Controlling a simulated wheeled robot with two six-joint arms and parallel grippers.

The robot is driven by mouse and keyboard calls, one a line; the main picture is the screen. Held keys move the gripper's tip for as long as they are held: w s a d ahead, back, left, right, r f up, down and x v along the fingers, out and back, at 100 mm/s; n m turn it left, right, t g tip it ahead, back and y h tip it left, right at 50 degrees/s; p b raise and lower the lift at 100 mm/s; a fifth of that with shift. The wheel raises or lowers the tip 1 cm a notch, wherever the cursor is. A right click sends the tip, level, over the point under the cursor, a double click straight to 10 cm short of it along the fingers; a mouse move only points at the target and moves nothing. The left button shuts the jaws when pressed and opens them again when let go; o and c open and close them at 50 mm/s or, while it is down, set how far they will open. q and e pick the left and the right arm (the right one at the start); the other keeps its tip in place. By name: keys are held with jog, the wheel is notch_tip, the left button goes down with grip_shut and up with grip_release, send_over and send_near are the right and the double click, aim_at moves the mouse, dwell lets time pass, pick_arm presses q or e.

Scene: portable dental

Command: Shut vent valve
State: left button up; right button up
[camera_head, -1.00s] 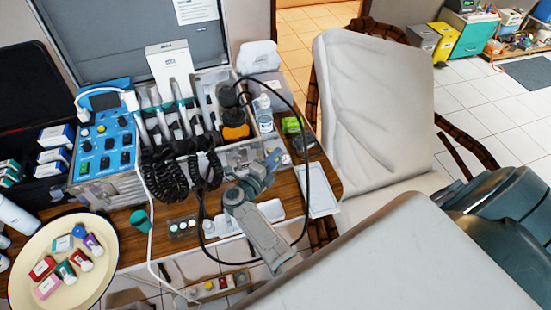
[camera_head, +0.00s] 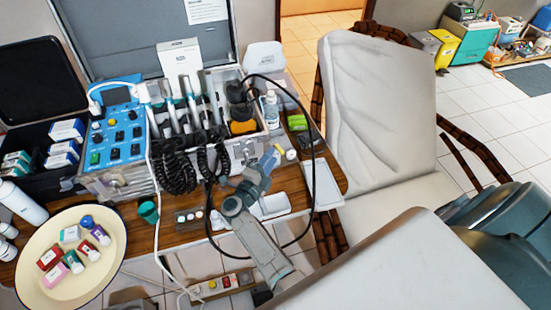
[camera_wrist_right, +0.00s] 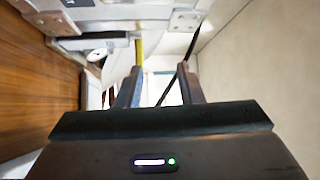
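My right gripper (camera_head: 266,162) is at the front right of the dental case (camera_head: 250,148). In the right wrist view its two fingers (camera_wrist_right: 160,88) stand apart with a visible gap, and nothing is clearly held. A small yellow part (camera_head: 277,149), perhaps the vent valve's handle, shows just by the fingertips. In the wrist view a thin yellow strip (camera_wrist_right: 138,52) lies ahead, near the left finger. I cannot tell whether the finger touches it. The valve body is not clearly visible. My left gripper is out of view.
A black hose (camera_head: 312,180) loops around my right arm. A small round white part (camera_head: 291,154) sits right of the fingertips, beside a white tray (camera_head: 323,185). A cream plate (camera_head: 40,285) lies at left.

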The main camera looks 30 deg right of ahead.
notch_tip(320, 180, up, 4)
jog(key=n+t+y+b, duration=0.1)
jog(key=n+t+y, duration=0.4)
jog(key=n+t, duration=0.7)
jog(key=m+g+y+b, duration=0.45)
jog(key=m+y, duration=0.95)
jog(key=m, duration=1.3)
send_near(284, 153)
jog(key=a, duration=0.1)
jog(key=w+a+f, duration=0.1)
jog(key=a, duration=0.1)
jog(key=w+a+f, duration=0.1)
jog(key=shift+a+f+b, duration=0.25)
jog(key=shift+a+b, duration=0.05)
jog(key=shift+b, duration=0.05)
jog(key=s+d+r+n+h, duration=0.1)
jog(key=d+r+n+h, duration=0.15)
jog(key=n, duration=0.55)
jog(key=shift+t+y, duration=0.35)
jog(key=w, duration=0.3)
jog(key=w+p, duration=0.1)
jog(key=w, duration=0.5)
jog(key=shift+d+f+p, duration=0.3)
jog(key=shift+d+p, duration=0.05)
jog(key=shift+d, duration=0.05)
jog(key=shift+w, duration=0.55)
